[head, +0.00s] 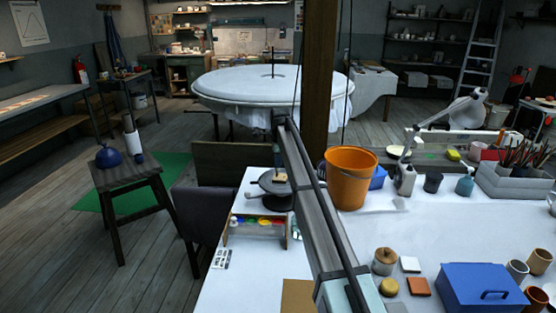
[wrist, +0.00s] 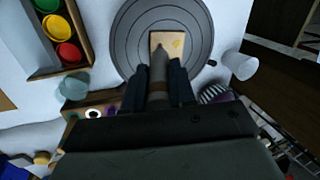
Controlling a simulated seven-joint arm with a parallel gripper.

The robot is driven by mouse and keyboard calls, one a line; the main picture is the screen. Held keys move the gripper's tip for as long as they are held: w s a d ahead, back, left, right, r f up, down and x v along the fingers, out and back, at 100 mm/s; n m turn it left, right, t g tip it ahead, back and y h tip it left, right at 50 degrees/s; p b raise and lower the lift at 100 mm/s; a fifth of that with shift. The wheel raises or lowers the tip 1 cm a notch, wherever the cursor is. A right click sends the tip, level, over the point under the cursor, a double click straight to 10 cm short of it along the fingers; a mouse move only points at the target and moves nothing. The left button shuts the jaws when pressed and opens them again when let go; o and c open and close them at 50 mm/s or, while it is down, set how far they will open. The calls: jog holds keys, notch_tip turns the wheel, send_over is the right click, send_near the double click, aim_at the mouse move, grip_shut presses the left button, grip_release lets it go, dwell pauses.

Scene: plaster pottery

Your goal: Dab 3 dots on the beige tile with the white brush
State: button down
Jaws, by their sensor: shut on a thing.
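The beige tile (wrist: 172,40) lies on a round grey turntable (wrist: 128,40) in the wrist view. A small yellow mark shows on the tile's right part; I cannot tell if it is one dot or more. The tile also shows small in the head view (head: 281,178). My gripper (wrist: 160,85) is shut on the brush (wrist: 158,68), whose grey tapered end overlaps the tile's lower left part. I cannot tell whether the tip touches the tile. The brush looks grey-brown here, and its upper part is hidden by the gripper.
A wooden paint rack (head: 255,236) with yellow, green and red pots stands close to the turntable. A clear cup (wrist: 73,87) and a white cup (wrist: 239,65) stand nearby. An orange bucket (head: 350,178) and a blue box (head: 482,289) stand right of my arm.

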jog(key=shift+f, duration=0.5)
dwell(0.5)
dwell(0.7)
jog(key=shift+r, duration=2.25)
